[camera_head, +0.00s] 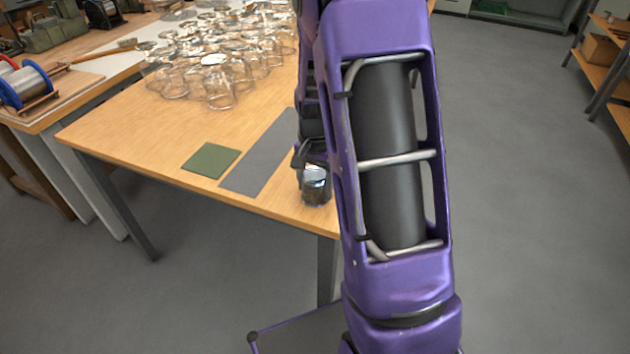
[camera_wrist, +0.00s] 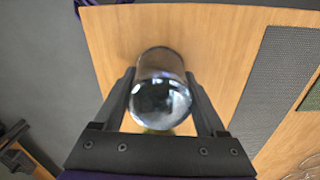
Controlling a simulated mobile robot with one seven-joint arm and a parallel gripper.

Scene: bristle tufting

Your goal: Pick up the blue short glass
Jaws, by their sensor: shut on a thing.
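The blue short glass (camera_head: 315,184) is near the front right corner of the wooden table, partly hidden by my arm in the head view. It looks dark bluish and shiny. In the wrist view the glass (camera_wrist: 161,92) sits between my two fingers, one along each side. My gripper (camera_wrist: 163,90) is shut on it. In the head view my gripper (camera_head: 312,158) comes down on the glass, with its fingers mostly hidden. I cannot tell whether the glass touches the table.
Many clear glasses (camera_head: 220,85) crowd the back of the wooden table (camera_head: 120,128). A grey mat (camera_head: 255,160) and a green square mat (camera_head: 211,160) lie left of the glass. Wire spools (camera_head: 28,85) stand on a bench at far left. The table's front edge is close.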

